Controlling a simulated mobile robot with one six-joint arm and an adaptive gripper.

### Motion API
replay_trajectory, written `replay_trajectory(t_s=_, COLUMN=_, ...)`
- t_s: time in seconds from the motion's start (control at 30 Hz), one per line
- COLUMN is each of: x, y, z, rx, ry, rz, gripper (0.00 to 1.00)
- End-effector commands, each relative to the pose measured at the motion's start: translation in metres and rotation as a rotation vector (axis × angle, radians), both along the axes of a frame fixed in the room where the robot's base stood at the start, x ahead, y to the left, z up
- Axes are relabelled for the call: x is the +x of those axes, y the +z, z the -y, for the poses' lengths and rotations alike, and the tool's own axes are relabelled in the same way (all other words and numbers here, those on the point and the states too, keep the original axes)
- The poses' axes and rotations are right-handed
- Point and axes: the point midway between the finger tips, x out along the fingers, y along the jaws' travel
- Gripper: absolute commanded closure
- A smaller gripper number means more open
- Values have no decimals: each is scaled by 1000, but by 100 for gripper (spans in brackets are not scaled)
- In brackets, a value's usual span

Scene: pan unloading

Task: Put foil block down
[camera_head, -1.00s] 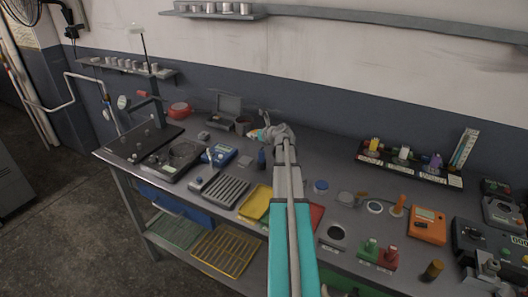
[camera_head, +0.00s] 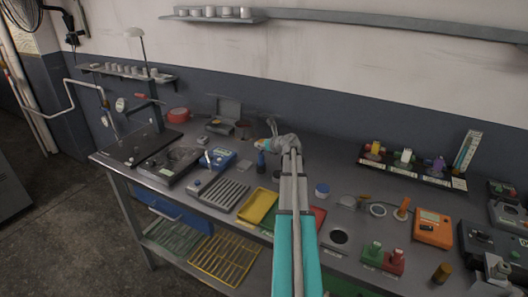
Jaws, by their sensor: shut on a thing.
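My arm, teal and grey, reaches from the bottom edge over the middle of the bench. My gripper (camera_head: 267,143) is at its far end, above the back middle of the bench, small and partly hidden by the wrist. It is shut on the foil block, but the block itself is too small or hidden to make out. The grey bench top (camera_head: 318,165) lies below and around the gripper. A small blue upright item (camera_head: 261,160) shows just below the gripper; I cannot tell if they touch.
A yellow tray (camera_head: 258,207) and a ribbed grey tray (camera_head: 223,193) lie at the front. A blue device (camera_head: 217,159) stands left of the gripper, an open grey case (camera_head: 228,112) behind. A blue-topped jar (camera_head: 321,190) and orange device (camera_head: 432,228) stand right. Bare bench shows right of the wrist.

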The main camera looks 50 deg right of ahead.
Motion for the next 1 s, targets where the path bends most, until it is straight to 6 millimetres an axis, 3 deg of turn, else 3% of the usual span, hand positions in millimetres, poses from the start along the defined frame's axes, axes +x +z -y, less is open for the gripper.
replay_trajectory(t_s=0.4, x=-2, y=-34, z=5, rx=0, ry=0, rz=0, gripper=100)
replay_trajectory(t_s=1.0, x=-2, y=-40, z=5, rx=0, ry=0, rz=0, gripper=100)
